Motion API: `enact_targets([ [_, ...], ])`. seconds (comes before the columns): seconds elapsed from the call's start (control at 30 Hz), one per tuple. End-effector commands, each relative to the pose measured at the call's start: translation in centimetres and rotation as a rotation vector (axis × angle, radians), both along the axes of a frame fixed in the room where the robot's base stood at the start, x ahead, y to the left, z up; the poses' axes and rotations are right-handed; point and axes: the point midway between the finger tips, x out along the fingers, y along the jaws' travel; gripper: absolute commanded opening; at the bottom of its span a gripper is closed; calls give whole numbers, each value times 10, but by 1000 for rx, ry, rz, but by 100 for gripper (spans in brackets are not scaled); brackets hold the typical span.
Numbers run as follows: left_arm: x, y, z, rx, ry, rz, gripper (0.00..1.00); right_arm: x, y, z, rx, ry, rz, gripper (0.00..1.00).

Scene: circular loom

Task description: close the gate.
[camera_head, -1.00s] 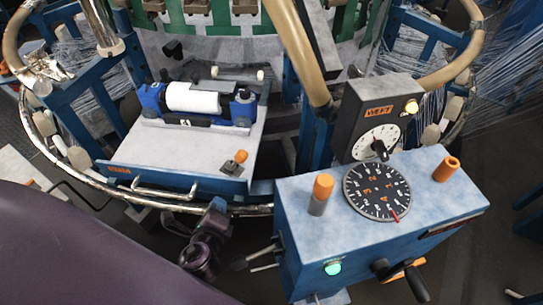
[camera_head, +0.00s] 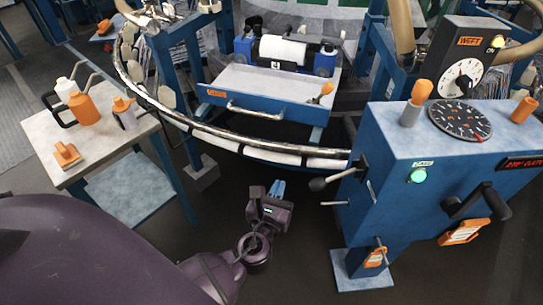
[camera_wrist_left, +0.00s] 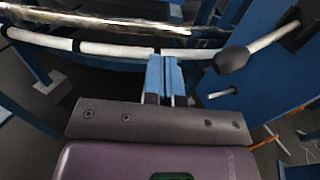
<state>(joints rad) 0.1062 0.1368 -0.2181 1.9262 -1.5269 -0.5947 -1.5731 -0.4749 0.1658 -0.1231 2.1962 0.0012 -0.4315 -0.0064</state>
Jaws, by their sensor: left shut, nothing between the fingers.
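A curved metal rail with white sections (camera_head: 262,150) rings the front of the loom and reaches the blue console (camera_head: 385,215). I cannot tell for certain which part is the gate. The rail also crosses the top of the left wrist view (camera_wrist_left: 110,49). A lever with a black knob (camera_head: 318,184) sticks out of the console's left side; the knob shows in the left wrist view (camera_wrist_left: 231,60). My left gripper (camera_head: 277,188) is shut and empty, below the rail and left of the knob. In the left wrist view its blue fingertips (camera_wrist_left: 165,72) appear just under the rail. My right gripper is out of view.
A small table (camera_head: 105,150) with several bottles stands at the left. A blue-fronted tray (camera_head: 262,82) with a handle lies behind the rail. The console carries a dial (camera_head: 460,120), a lit green button (camera_head: 418,175) and a crank (camera_head: 475,203). Dark floor is free around my left gripper.

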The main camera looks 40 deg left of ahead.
Motion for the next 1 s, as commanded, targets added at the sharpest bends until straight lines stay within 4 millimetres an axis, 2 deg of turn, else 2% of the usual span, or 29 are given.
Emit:
enact_targets([
  [0.1, 21, 7, 1, -1, -3, -1, 0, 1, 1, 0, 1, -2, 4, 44],
  [0.3, 53, 17, 0, 0, -1, 0, 0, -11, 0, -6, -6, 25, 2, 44],
  [0.5, 73, 24, 0, 0, 0, 0, 0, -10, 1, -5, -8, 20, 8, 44],
  [0.7, 81, 27, 1, -1, -1, -1, 0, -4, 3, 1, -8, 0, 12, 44],
  [1.0, 81, 27, 1, -1, -1, 0, 0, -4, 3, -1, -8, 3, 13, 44],
])
